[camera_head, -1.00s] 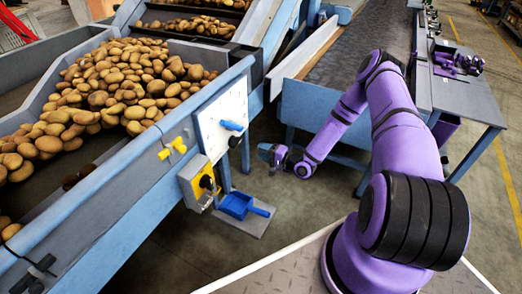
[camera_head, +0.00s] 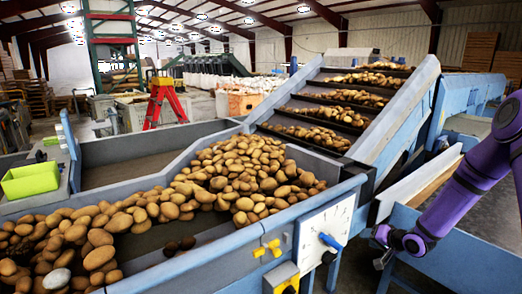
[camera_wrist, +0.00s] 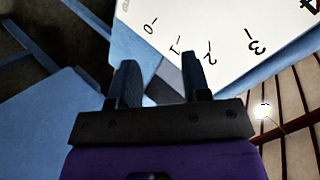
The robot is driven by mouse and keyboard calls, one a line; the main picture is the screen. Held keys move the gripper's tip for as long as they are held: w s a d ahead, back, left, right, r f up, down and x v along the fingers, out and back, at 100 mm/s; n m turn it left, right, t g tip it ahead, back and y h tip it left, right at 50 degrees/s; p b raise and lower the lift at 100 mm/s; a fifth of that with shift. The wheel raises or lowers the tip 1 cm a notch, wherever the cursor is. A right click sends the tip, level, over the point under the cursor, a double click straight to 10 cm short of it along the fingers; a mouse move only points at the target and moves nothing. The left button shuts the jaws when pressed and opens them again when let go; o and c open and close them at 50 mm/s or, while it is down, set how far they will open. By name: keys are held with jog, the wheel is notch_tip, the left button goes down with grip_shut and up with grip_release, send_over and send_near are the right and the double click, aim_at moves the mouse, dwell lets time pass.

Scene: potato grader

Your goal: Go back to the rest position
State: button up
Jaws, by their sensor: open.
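My gripper (camera_head: 382,250) is at the lower right of the head view, at the end of my purple arm. It is to the right of the white dial plate (camera_head: 312,226) and apart from it. In the wrist view my gripper (camera_wrist: 159,72) has its two dark fingers spread, with nothing between them. The dial plate, with numbers, also fills the top of the wrist view (camera_wrist: 215,25). A blue pointer (camera_head: 330,242) sits on the dial in the head view.
A blue-framed hopper (camera_head: 110,154) full of potatoes (camera_head: 245,172) is left of my arm. A sloped conveyor (camera_head: 395,108) rises behind it. A green bin (camera_head: 30,180) stands far left.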

jog(key=s+r+n+g+h, duration=0.1)
jog(key=s+r+h, duration=0.35)
jog(key=r, duration=0.95)
jog(key=s+r+n+g+h, duration=0.1)
jog(key=s+r+n+h, duration=0.15)
jog(key=s+r, duration=0.75)
jog(key=s+a+r+g, duration=0.1)
jog(key=s+a+r, duration=0.1)
jog(key=s+r, duration=0.3)
jog(key=s+a+r, duration=0.3)
jog(key=s+r, duration=0.2)
jog(key=s, duration=0.7)
jog(key=s+a+r+n+g+y, duration=0.1)
jog(key=s+a+r, duration=0.2)
jog(key=s, duration=0.6)
notch_tip(320, 180, up, 3)
jog(key=shift+s+f+g, duration=0.1)
jog(key=shift+s+g, duration=0.1)
jog(key=shift+g, duration=0.1)
